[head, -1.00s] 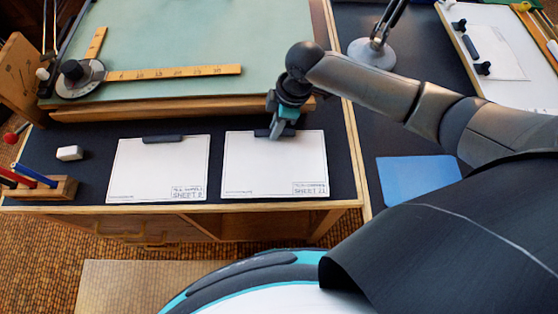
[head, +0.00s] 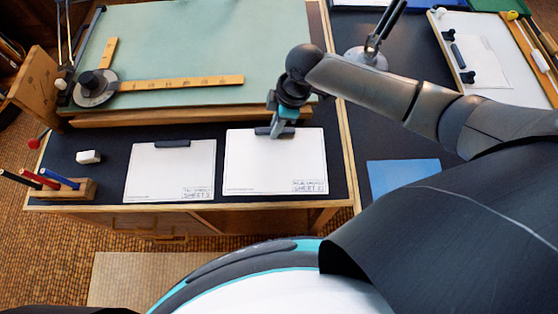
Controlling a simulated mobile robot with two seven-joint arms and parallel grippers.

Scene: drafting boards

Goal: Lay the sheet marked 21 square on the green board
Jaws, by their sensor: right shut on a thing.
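The sheet marked 21 (head: 275,165) is the right one of two white sheets at the front of the dark desk; its number is small and hard to read now. A dark grip bar (head: 262,131) is at its top edge. My right gripper (head: 276,132) is shut on this bar from above. The sheet looks level and seems slightly raised off the desk. The green board (head: 200,45) lies behind it, with a wooden front edge. My left gripper is not in view.
Another white sheet (head: 170,172) with a dark bar lies just left. A drafting arm with a yellow ruler (head: 180,83) rests on the green board. A white eraser (head: 88,157), a pen block (head: 75,189), a blue sheet (head: 402,172) and a lamp base (head: 368,57) stand around.

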